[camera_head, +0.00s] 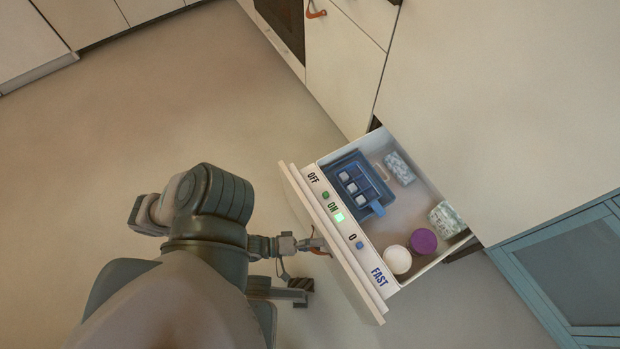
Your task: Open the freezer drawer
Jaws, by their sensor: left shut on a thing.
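The freezer drawer (329,243) is pulled out from the cabinet, and its inside is exposed. Its front carries the marks OFF, ON, 0 and FAST, with a lit green indicator. A reddish-brown leather pull (321,252) shows in small part on the outer face of the front. My left gripper (316,245) is at the middle of that face, shut on the pull, with its fingers partly hidden. My right gripper cannot be made out.
The drawer holds a blue ice tray (372,192), a purple tub (423,241), a white tub (397,260) and patterned packages (399,168). A blue glazed cabinet (570,265) stands at right. The floor at left is clear.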

